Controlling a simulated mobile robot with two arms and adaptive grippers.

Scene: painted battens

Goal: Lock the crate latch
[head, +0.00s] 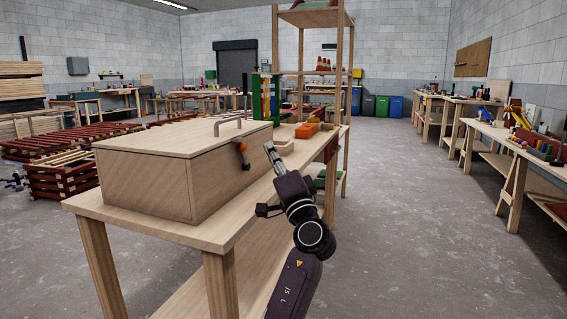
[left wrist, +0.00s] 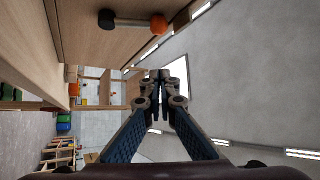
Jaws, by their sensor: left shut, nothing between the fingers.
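The closed wooden crate (head: 145,182) stands on a wooden bench. Its latch (head: 242,154) is on the end face toward my gripper: a short bar with an orange knob at the upper end and a dark pivot below, roughly upright. In the left wrist view, which is turned sideways, the orange knob (left wrist: 158,24) and dark pivot (left wrist: 106,19) show on the crate wall. My left gripper (head: 268,146) is shut and empty, to the right of the latch and apart from it. Its fingertips (left wrist: 160,75) meet in the wrist view. My right gripper is not in view.
The crate lid carries a metal handle (head: 229,123). Beyond the crate, an orange box (head: 307,130) and a small wooden tray (head: 283,146) sit on the bench. A tall wooden shelf (head: 346,100) rises behind. The floor right of the bench is clear.

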